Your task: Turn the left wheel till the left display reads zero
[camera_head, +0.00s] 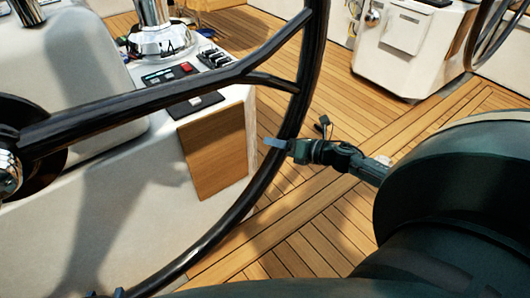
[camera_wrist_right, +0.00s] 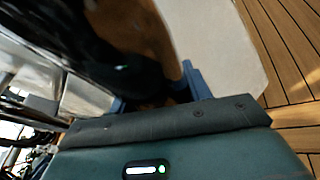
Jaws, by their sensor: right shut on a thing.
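The left wheel (camera_head: 304,62) is a large dark wheel with a black rim and spokes, filling the left and middle of the head view. Its metal hub (camera_head: 9,172) is at the left edge. My right gripper (camera_head: 283,146) is shut on the right side of the rim; its blue fingertip shows across the rim. In the right wrist view, the blue fingers of my right gripper (camera_wrist_right: 152,95) stand either side of the blurred dark rim. A small dark piece at the bottom edge, by the lower rim, seems to be my left gripper (camera_head: 118,293), mostly cut off. I cannot make out the left display.
Behind the wheel is a white console with a panel with a red button (camera_head: 170,75), a second dark panel (camera_head: 195,104) and a wooden panel (camera_head: 214,150). A metal pedestal (camera_head: 158,38) stands behind. Another wheel (camera_head: 494,35) is at upper right. Teak deck (camera_head: 335,215) lies open between.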

